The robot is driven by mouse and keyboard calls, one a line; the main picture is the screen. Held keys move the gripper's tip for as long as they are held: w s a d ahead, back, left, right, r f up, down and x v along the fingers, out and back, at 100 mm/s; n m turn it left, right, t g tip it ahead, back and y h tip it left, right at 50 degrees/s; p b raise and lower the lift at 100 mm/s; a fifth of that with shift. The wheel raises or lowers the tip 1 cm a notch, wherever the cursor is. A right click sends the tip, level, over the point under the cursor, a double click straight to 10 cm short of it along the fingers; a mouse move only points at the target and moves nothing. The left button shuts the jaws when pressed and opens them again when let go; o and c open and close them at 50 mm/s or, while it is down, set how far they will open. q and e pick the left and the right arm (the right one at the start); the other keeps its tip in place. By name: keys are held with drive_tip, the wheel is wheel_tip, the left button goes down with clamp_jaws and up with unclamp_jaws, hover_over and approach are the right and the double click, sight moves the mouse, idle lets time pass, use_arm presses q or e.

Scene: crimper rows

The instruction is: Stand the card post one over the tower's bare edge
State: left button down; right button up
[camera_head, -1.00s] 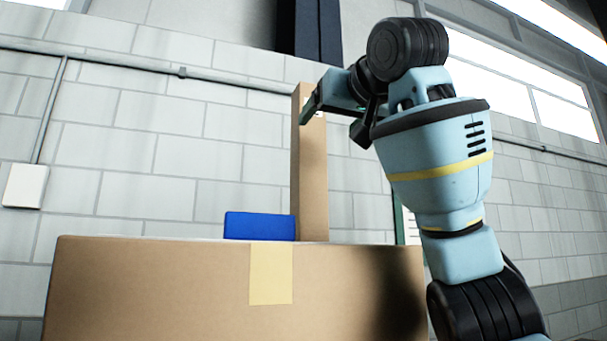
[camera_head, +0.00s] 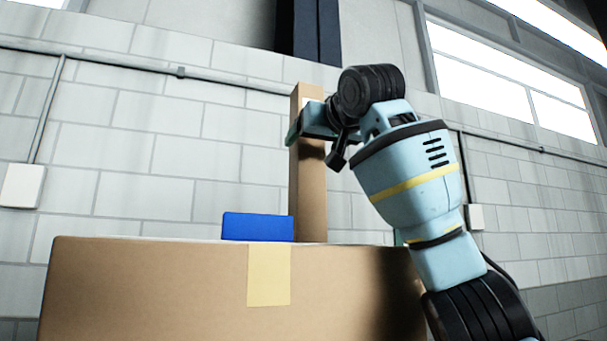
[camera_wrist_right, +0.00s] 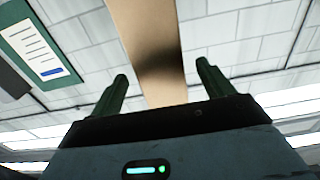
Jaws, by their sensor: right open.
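A tall brown card post (camera_head: 311,200) stands upright on the top of a large cardboard box (camera_head: 140,290), which appears to be the tower. The post's foot is partly hidden behind the box's front edge. My right gripper (camera_head: 298,125) is at the upper part of the post, coming from the right. In the right wrist view the gripper (camera_wrist_right: 161,74) is open, and the post (camera_wrist_right: 150,35) runs between its two fingers with a gap on each side. My left gripper is out of view.
A blue box (camera_head: 257,227) sits on the cardboard box just left of the post. The box top is bare farther left. A block wall with a pipe stands behind. A green-framed notice (camera_wrist_right: 35,45) shows in the wrist view.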

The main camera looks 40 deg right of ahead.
drive_tip(key=shift+c, duration=0.4)
drive_tip(key=c, duration=1.3)
drive_tip(key=shift+c, duration=0.3)
drive_tip(key=shift+r, duration=0.1)
drive_tip(key=r+v, duration=0.3)
drive_tip(key=v, duration=1.5)
drive_tip(key=shift+r+b, duration=0.2)
drive_tip(key=shift+b, duration=0.1)
drive_tip(key=shift+s, duration=0.1)
